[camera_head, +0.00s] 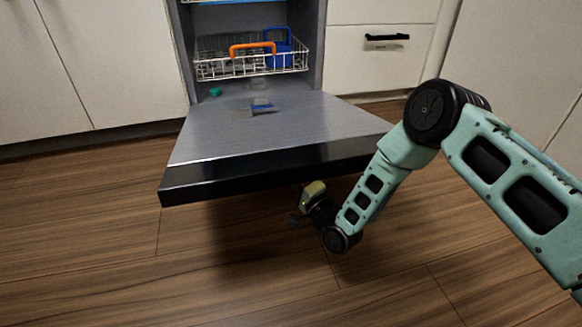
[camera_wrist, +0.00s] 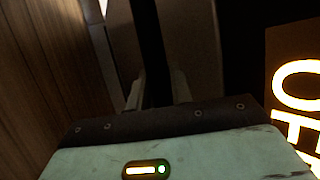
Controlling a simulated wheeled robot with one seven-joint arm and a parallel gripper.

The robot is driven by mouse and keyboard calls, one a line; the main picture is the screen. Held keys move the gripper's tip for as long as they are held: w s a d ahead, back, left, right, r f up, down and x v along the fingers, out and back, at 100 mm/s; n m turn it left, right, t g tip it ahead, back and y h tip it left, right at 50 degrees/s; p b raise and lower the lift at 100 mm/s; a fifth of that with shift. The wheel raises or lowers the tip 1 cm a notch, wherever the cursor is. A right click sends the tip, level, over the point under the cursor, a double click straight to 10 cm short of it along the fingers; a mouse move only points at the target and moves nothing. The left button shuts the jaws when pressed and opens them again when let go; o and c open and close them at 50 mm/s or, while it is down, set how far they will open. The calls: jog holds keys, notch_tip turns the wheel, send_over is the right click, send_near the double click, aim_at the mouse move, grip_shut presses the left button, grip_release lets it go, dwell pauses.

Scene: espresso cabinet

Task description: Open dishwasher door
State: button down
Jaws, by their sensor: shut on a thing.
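The dishwasher door (camera_head: 270,130) is folded down, close to level, with its grey inner face upward and its black front edge (camera_head: 260,172) toward me. My gripper (camera_wrist: 157,90) is under the right part of that front edge in the head view; its fingertips are hidden there by the door. In the wrist view, the two fingers are shut on a dark bar (camera_wrist: 150,40), apparently the door handle, running between them.
The lower rack (camera_head: 225,68) is inside the open dishwasher, with an orange-handled item (camera_head: 252,46) and a blue item (camera_head: 279,47). White cabinets flank it. A drawer with a black handle (camera_head: 387,38) is at right. Wooden floor (camera_head: 120,240) is clear at front left.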

jog(key=shift+f, duration=0.2)
jog(key=c, duration=1.3)
grip_release()
jog(key=shift+o, duration=0.2)
jog(key=p+v, duration=0.9)
jog(key=v, duration=0.8)
jog(key=shift+s, duration=0.2)
jog(key=shift+f, duration=0.1)
